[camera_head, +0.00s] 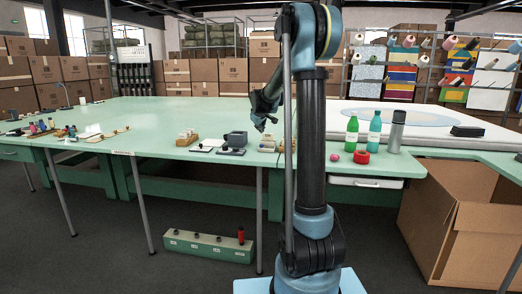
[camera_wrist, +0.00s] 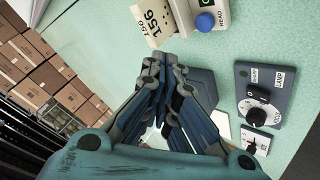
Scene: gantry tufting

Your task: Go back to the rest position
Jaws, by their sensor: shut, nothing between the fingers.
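My gripper (camera_head: 262,115) hangs above the green table (camera_head: 150,115) in the head view, left of my column. In the wrist view my gripper (camera_wrist: 165,75) is shut, its fingertips together with nothing between them. Beyond the fingers lie the green table top (camera_wrist: 110,40) and a dark control panel (camera_wrist: 262,98) with black knobs. A pale device with a blue button (camera_wrist: 205,22) and a paper tag reading 156 (camera_wrist: 153,22) is at the top of the wrist view. A dark grey block (camera_wrist: 203,85) is partly hidden behind the fingers.
On the table's right part stand a green bottle (camera_head: 352,132), a teal bottle (camera_head: 374,132), a grey flask (camera_head: 396,131) and a red tape roll (camera_head: 361,157). An open cardboard box (camera_head: 462,225) is on the floor at right. A green floor unit (camera_head: 208,245) sits below the table.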

